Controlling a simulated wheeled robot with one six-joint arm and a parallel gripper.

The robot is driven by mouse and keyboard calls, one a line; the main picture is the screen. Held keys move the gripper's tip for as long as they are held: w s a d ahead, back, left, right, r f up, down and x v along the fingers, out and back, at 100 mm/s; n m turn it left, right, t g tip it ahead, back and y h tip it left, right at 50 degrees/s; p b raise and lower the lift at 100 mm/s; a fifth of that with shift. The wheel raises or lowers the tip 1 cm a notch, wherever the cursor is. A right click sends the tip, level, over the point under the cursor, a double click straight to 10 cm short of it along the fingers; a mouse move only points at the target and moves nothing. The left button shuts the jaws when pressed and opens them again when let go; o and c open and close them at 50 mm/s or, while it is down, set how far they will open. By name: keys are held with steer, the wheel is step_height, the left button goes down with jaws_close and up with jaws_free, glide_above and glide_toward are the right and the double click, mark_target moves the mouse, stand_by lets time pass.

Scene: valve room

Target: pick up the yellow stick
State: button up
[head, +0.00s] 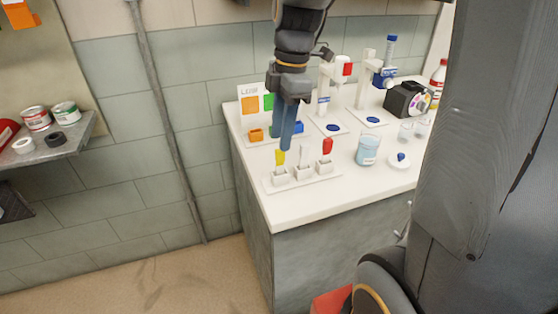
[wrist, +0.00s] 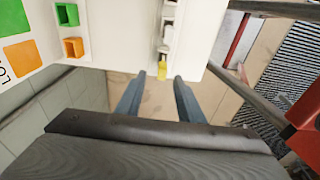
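The yellow stick (head: 280,157) stands upright in the left white cup of a holder (head: 303,182) on the white counter. A white stick (head: 304,154) and a red stick (head: 327,147) stand in its other cups. My gripper (head: 287,147) hangs pointing down just above the yellow stick and overlaps its top in the head view. In the wrist view my gripper (wrist: 159,79) is open, with its two grey-blue fingers apart. The yellow stick (wrist: 162,70) shows between and just beyond the fingertips. I cannot tell whether they touch it.
Behind the holder stand an orange bin (head: 256,135), a blue bin (head: 299,127) and a sign (head: 253,100) with coloured squares. A beaker (head: 367,151) and microscope-like stands (head: 326,90) are to the right. The counter's front left corner (head: 275,217) is clear.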

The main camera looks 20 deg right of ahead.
mark_target(280, 167)
steer(key=shift+s+a+f+p, duration=0.15)
steer(key=shift+f+p, duration=0.25)
steer(key=shift+f, duration=0.95)
steer(key=shift+s+a+f+p, duration=0.15)
steer(key=shift+f+p, duration=0.25)
steer(key=shift+f, duration=0.9)
steer(key=shift+w, duration=0.1)
jaws_close()
